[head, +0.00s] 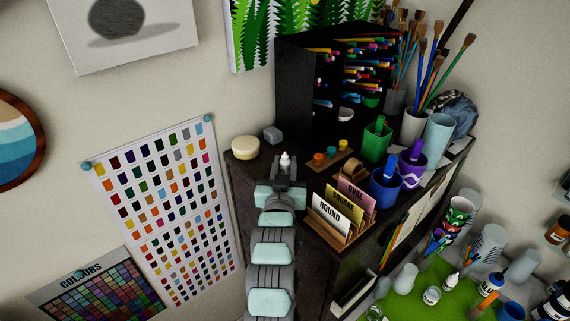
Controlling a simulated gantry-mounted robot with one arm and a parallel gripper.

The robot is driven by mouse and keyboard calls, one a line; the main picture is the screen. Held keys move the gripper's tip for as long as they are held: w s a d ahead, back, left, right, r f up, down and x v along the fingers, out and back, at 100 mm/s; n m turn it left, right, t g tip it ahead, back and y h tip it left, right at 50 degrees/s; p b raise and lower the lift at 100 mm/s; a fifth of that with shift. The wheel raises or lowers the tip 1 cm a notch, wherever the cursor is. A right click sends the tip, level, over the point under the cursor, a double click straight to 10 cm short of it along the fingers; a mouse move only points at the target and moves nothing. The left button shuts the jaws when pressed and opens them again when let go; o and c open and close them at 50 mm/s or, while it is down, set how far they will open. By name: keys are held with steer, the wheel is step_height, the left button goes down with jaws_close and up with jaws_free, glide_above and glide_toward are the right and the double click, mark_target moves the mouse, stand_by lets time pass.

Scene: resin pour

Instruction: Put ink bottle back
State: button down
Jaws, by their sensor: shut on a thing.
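My gripper (287,180) is at the end of my arm, above the left part of the dark cabinet top (243,178). It is shut on a small white ink bottle (285,160), whose pale pointed cap sticks up above the jaws. The bottle looks upright. Its lower part is hidden by the gripper, and I cannot tell whether it touches the cabinet top.
A cream round block (245,147) and a grey cube (272,134) lie behind the gripper. To its right are small paint pots (331,151) and a wooden card holder (345,240). Cups (384,186) stand further right. A green mat (425,290) lies lower right.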

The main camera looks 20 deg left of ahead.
steer(key=c, duration=1.1)
jaws_free()
steer(key=shift+r, duration=0.1)
steer(key=b+v, duration=0.1)
steer(key=v, duration=1.1)
steer(key=shift+b, duration=0.35)
